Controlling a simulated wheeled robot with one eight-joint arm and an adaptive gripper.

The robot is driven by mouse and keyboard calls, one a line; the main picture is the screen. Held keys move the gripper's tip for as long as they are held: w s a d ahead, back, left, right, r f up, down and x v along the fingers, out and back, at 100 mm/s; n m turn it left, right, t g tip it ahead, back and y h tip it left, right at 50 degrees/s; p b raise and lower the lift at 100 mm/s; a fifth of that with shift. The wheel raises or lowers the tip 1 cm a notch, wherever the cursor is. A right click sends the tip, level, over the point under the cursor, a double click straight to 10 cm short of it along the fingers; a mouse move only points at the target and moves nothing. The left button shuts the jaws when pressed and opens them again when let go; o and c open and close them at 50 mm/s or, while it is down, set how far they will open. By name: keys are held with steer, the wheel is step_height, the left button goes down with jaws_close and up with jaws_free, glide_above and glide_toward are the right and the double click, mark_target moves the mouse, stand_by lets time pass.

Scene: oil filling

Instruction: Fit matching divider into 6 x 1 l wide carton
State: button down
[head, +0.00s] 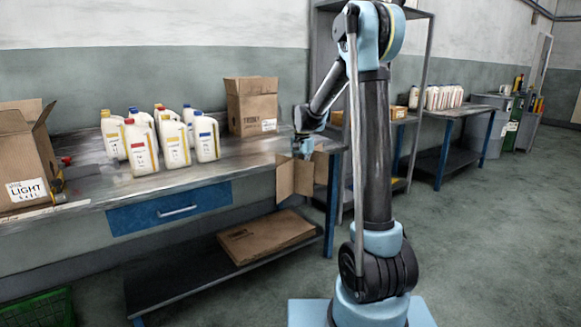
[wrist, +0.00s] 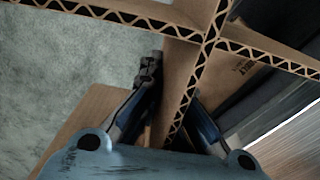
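My gripper (head: 305,146) is at the right end of the workbench. In the wrist view its two fingers (wrist: 172,88) lie on either side of one panel of a brown cardboard divider (wrist: 182,62), and they appear shut on it. The divider has crossing corrugated panels. In the head view the divider (head: 296,177) hangs below my gripper at the bench's front right corner. An open brown carton (head: 252,110) stands at the back of the bench. Another open carton (head: 22,160), labelled "LIGHT", stands at the far left. Both cartons' insides are hidden in the head view.
Several white bottles with coloured caps (head: 172,140) stand on the workbench (head: 90,190) between the cartons. Flat cardboard (head: 265,236) lies on the lower shelf. A green crate (head: 38,310) is at bottom left. A second bench with bottles (head: 440,98) stands behind right. The right floor is clear.

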steer(key=d+f+n, duration=0.3)
steer(key=d+f, duration=0.4)
steer(key=f, duration=0.4)
steer(key=d+f+n, duration=0.3)
steer(key=d+f, duration=0.4)
steer(key=f, duration=0.4)
steer(key=shift+w+n, duration=0.25)
steer(key=shift+n, duration=0.05)
steer(key=shift+d+f, duration=0.1)
